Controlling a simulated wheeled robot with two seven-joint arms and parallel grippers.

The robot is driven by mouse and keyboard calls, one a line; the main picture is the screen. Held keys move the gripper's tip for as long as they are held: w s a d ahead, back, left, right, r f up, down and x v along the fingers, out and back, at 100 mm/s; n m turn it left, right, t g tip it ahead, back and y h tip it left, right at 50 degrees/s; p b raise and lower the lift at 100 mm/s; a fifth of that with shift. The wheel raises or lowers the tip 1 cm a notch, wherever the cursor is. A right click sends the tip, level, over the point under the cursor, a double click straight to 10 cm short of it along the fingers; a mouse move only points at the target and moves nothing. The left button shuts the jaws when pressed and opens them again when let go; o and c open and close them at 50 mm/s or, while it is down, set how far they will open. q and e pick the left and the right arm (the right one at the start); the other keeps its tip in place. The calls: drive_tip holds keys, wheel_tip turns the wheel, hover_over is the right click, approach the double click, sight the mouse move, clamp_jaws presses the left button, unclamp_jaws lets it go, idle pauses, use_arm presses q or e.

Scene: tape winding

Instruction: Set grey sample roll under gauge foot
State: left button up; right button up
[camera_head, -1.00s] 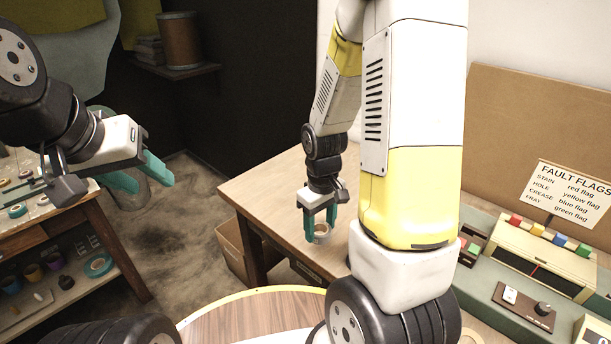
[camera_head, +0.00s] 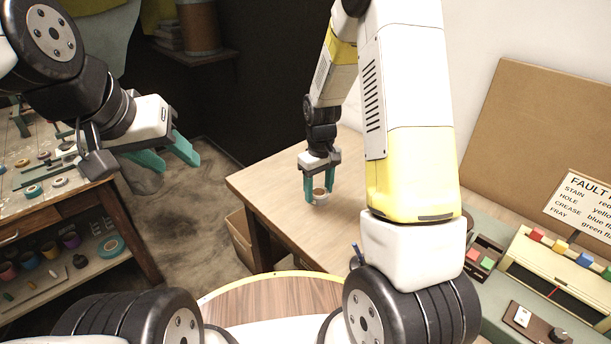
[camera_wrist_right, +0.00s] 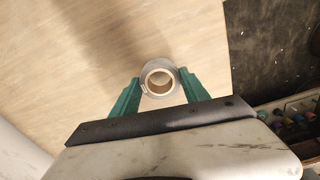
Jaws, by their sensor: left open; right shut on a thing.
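The grey sample roll (camera_head: 320,195) is a small ring of grey tape with a pale core. My right gripper (camera_head: 319,190) is shut on it, over the left part of the wooden table. In the right wrist view the roll (camera_wrist_right: 160,79) sits between the two green fingers (camera_wrist_right: 159,84), its hole facing the camera. I cannot tell whether the roll touches the tabletop. My left gripper (camera_head: 186,150) is open and empty, out over the floor at the left. I cannot make out the gauge foot in these views.
The wooden table (camera_head: 270,185) is bare around the roll. A workbench (camera_head: 90,205) with tape rolls and pots stands at the left.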

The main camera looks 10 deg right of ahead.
drive_tip(key=w, duration=0.2)
drive_tip(key=w+a, duration=0.1)
drive_tip(key=shift+w+f, duration=0.2)
drive_tip(key=shift+w, duration=0.15)
drive_tip(key=shift+f, duration=1.75)
drive_tip(key=shift+f, duration=0.1)
drive_tip(key=o, duration=1.3)
